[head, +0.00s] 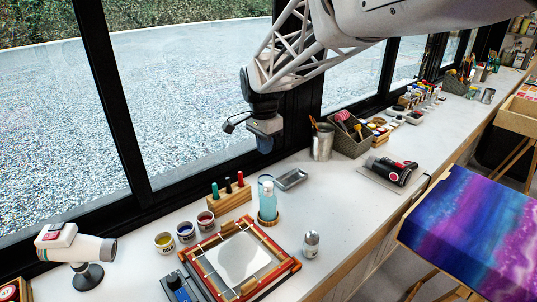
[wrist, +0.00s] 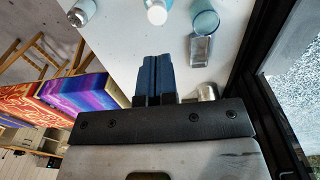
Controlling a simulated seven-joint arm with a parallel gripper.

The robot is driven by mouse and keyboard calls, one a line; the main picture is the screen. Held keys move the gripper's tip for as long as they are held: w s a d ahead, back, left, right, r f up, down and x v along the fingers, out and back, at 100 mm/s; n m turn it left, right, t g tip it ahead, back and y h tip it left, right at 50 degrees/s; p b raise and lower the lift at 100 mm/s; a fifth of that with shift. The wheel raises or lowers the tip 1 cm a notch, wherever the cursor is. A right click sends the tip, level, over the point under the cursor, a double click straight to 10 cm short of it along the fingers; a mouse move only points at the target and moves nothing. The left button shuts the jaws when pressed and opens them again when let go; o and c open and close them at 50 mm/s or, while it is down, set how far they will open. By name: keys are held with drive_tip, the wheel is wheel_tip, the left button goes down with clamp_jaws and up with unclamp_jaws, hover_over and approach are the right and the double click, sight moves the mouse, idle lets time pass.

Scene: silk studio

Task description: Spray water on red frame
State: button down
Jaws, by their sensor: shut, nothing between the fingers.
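The red frame (head: 284,268) lies flat at the front of the white table, with white cloth (head: 238,258) stretched inside it. A pale blue bottle (head: 268,205) stands upright on a round wooden base behind the frame's right corner. Its white top (wrist: 157,14) shows at the upper edge of the wrist view; I cannot make out a nozzle. My gripper (head: 265,145) hangs above the table near the window, higher than the bottle and apart from it. Its blue fingers (wrist: 152,62) are shut and empty. The frame is not in the wrist view.
A clear glass (wrist: 205,23) and a small metal tray (head: 291,180) stand close to the bottle. A metal shaker (head: 311,245) is right of the frame. Paint jars (head: 186,233), a marker block (head: 229,201) and a metal can (head: 322,142) stand around. The window post (head: 290,110) is close to my gripper.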

drive_tip(key=shift+r, duration=0.75)
drive_tip(key=shift+d, duration=0.1)
idle(1.1)
drive_tip(key=s+d+r+n+t, duration=0.1)
drive_tip(key=s+d+r+n, duration=0.1)
drive_tip(key=s+d, duration=0.55)
drive_tip(key=s+d+r+n, duration=0.2)
drive_tip(key=s+d, duration=0.5)
drive_tip(key=d, duration=0.1)
drive_tip(key=s+d+f+n, duration=0.1)
drive_tip(key=s+d, duration=0.2)
drive_tip(key=s, duration=0.3)
drive_tip(key=s+d+f+n+t, duration=0.1)
drive_tip(key=s+d+f+n, duration=0.1)
drive_tip(key=s+d, duration=0.2)
drive_tip(key=s+d+f+n, duration=0.1)
drive_tip(key=s+d+f, duration=0.1)
drive_tip(key=s, duration=0.7)
drive_tip(key=shift+s+d+n+t, duration=0.2)
drive_tip(key=shift+d+n+t, duration=0.15)
drive_tip(key=shift+d, duration=0.3)
